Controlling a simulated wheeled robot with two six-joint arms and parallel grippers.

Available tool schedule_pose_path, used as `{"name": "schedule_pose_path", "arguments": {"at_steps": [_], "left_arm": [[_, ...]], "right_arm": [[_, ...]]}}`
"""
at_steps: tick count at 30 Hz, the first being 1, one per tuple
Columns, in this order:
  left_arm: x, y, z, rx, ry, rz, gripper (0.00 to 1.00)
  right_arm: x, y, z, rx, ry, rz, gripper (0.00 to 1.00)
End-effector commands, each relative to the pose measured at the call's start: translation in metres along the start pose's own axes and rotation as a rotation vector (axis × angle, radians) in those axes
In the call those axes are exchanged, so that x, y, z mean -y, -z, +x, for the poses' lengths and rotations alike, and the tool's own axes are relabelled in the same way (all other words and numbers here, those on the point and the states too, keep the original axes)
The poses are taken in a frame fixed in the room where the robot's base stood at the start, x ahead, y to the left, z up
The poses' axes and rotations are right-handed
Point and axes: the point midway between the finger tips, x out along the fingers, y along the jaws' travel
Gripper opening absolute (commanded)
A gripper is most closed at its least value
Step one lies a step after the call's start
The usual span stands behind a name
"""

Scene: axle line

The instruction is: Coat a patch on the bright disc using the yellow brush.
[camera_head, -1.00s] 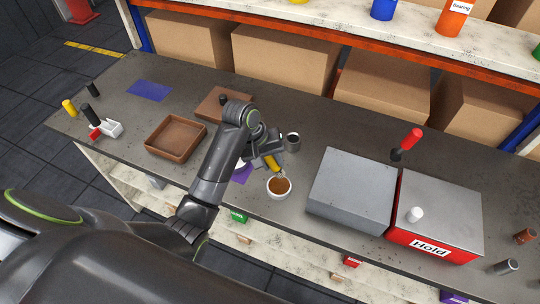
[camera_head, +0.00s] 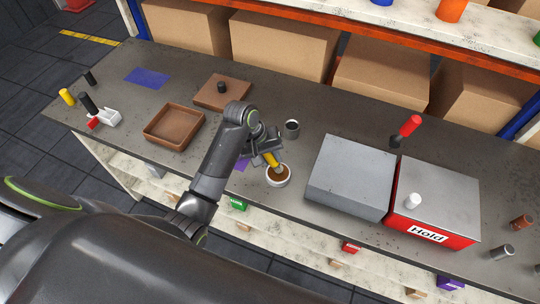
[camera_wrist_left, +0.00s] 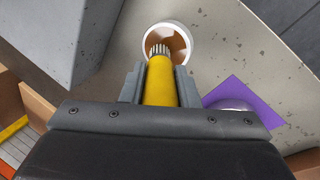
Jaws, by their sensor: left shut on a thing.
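My left gripper (camera_head: 264,151) is shut on the yellow brush (camera_head: 271,159). The brush slants down, and its bristle end is at the mouth of a small white cup (camera_head: 268,181) with brown contents. In the left wrist view the grey bristles of the brush (camera_wrist_left: 159,88) overlap the opening of the cup (camera_wrist_left: 188,40); how deep they reach I cannot tell. The bright disc (camera_wrist_left: 235,104) lies on a purple mat (camera_wrist_left: 240,88) beside the gripper, partly covered by it. In the head view my arm hides the disc. My right gripper is not in view.
A dark cup (camera_head: 292,129) stands behind the white one. A grey box (camera_head: 350,178) and a red "Hold" box (camera_head: 432,205) stand to the right. A brown tray (camera_head: 174,127), a brown board (camera_head: 222,93) and a blue mat (camera_head: 148,78) lie left.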

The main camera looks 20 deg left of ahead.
Motion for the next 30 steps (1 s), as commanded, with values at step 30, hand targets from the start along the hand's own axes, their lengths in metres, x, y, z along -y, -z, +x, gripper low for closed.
{"name": "schedule_pose_path", "arguments": {"at_steps": [30], "left_arm": [[0.0028,-0.0002,0.008,0.0,0.0,0.0,0.05]], "right_arm": [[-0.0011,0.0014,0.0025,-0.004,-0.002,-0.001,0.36]]}}
